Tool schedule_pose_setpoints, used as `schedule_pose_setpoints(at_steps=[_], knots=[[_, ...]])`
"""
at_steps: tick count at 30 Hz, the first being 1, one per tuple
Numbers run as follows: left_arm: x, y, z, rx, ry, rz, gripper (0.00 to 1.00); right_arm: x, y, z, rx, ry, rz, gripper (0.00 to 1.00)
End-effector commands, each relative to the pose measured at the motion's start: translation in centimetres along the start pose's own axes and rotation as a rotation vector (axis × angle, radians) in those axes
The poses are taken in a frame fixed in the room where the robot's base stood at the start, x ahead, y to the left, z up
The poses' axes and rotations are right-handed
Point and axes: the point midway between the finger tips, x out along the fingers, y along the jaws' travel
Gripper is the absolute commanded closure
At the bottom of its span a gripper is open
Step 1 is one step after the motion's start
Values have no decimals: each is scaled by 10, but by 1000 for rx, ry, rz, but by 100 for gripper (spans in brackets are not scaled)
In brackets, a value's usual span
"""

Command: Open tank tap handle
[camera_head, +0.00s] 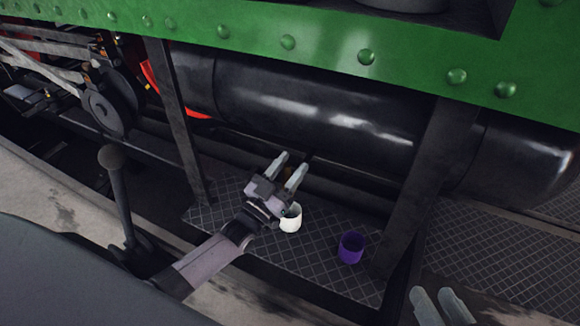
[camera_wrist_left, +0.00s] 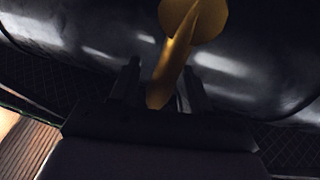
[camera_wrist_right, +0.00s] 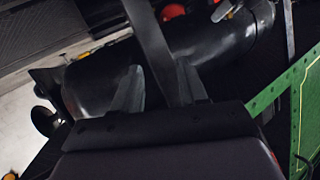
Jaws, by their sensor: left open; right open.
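The black cylindrical tank (camera_head: 310,110) lies under the green frame. In the left wrist view, a brass-yellow tap (camera_wrist_left: 182,45) hangs at the tank (camera_wrist_left: 95,50), with a rounded top part and a narrow part reaching down between my fingers. I cannot tell which part is its handle. My left gripper (camera_head: 290,162) is open below the tank, its fingers (camera_wrist_left: 158,82) on either side of the tap's lower part; contact is not clear. My right gripper (camera_head: 434,294) is open and empty at the lower right, and its fingers (camera_wrist_right: 158,75) point toward the tank.
A white cup (camera_head: 291,219) and a purple cup (camera_head: 351,248) stand on the patterned metal step (camera_head: 320,262) below the tank. Dark posts (camera_head: 181,120) and (camera_head: 428,180) flank this space. A lever with a ball knob (camera_head: 111,158) stands at the left.

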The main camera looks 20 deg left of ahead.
Motion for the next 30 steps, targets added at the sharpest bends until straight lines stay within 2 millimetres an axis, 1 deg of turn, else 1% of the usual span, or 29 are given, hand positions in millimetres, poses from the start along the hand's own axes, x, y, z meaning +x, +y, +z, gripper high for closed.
schedule_pose_setpoints(at_steps=[4,9,14,18,30], knots=[[-18,-1,-1,1,-5,-1,53,-1,-3,-2,16,-14,-10,57],[-46,0,-1,-1,-4,-1,53,2,-6,2,47,-42,-23,57],[-64,0,0,0,-3,-1,53,5,-8,0,69,-50,-34,57],[-70,-1,0,0,0,-1,53,7,-9,2,77,-55,-35,57],[-70,-1,0,0,-1,-1,53,8,-9,-1,79,-48,-36,57]])
